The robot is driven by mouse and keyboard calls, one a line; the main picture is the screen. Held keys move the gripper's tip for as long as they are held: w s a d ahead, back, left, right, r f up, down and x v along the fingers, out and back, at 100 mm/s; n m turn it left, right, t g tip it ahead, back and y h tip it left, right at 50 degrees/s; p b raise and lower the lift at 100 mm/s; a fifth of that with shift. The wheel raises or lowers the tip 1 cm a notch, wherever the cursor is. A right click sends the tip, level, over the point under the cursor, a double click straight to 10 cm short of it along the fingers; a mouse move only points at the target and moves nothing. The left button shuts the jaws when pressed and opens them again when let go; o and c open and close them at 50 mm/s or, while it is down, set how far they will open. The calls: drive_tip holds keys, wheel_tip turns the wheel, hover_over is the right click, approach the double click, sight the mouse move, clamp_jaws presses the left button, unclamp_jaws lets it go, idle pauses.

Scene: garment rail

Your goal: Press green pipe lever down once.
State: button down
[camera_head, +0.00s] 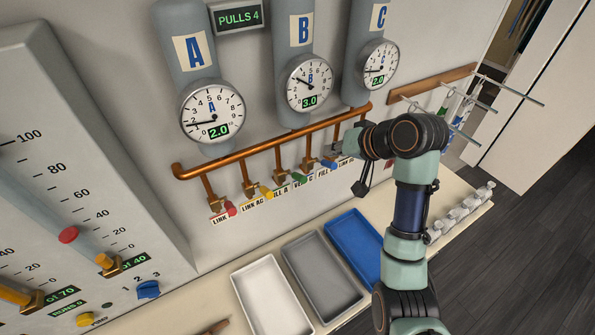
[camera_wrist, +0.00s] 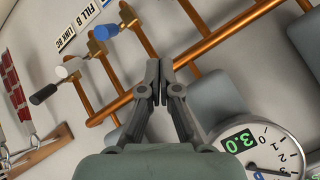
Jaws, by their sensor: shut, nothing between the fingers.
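The green lever (camera_head: 300,180) sits on a branch of the copper pipe (camera_head: 285,145) in the head view, between the yellow lever and the blue lever. It is not in the wrist view. My gripper (camera_head: 338,149) is at the right part of the pipe, to the right of the green lever and apart from it. In the wrist view my gripper (camera_wrist: 160,88) is shut and empty, its fingertips in front of the pipework. Whether the fingertips touch the pipe cannot be told.
A red lever (camera_head: 231,209), yellow lever (camera_head: 267,192) and blue lever (camera_head: 328,164) share the pipe. The wrist view shows white (camera_wrist: 68,70) and black (camera_wrist: 42,95) levers. White (camera_head: 243,285), grey (camera_head: 291,248) and blue (camera_head: 347,226) trays lie below. The counter (camera_head: 215,300) has free room.

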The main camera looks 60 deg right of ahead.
drive_tip(key=p, duration=0.2)
hover_over(295, 176)
drive_tip(key=s+d, duration=0.2)
drive_tip(key=d, duration=0.2)
wheel_tip(295, 176, down, 7)
drive_tip(key=a+f, duration=0.2)
drive_tip(key=shift+s+a+f+p, duration=0.25)
drive_tip(key=shift+s+a+p, duration=0.05)
drive_tip(key=shift+s+a, duration=0.1)
drive_tip(key=shift+f, duration=0.15)
